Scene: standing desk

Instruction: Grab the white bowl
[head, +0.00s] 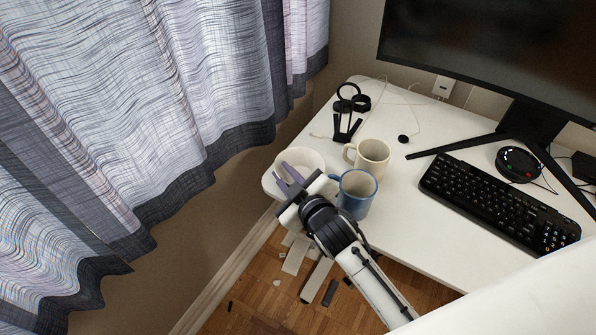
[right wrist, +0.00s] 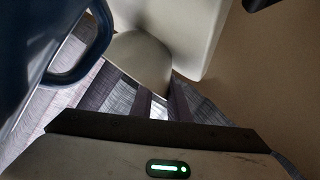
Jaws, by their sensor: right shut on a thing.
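The white bowl (head: 313,157) sits at the left corner of the white desk. My right gripper (head: 287,175) reaches over the bowl's near side, with its purple fingers at the rim. The gripper is shut on the bowl's wall. In the right wrist view the bowl (right wrist: 143,57) shows as a pale rounded shape at the fingertips (right wrist: 160,103). The gripper hides part of the bowl's near side. My left gripper is not in view.
A blue mug (head: 356,196) stands close to the right of my gripper, and a cream mug (head: 373,158) stands behind it. A black stand (head: 347,128) is behind the bowl. A keyboard (head: 497,203) and monitor (head: 500,45) are to the right. A curtain (head: 130,110) hangs at left.

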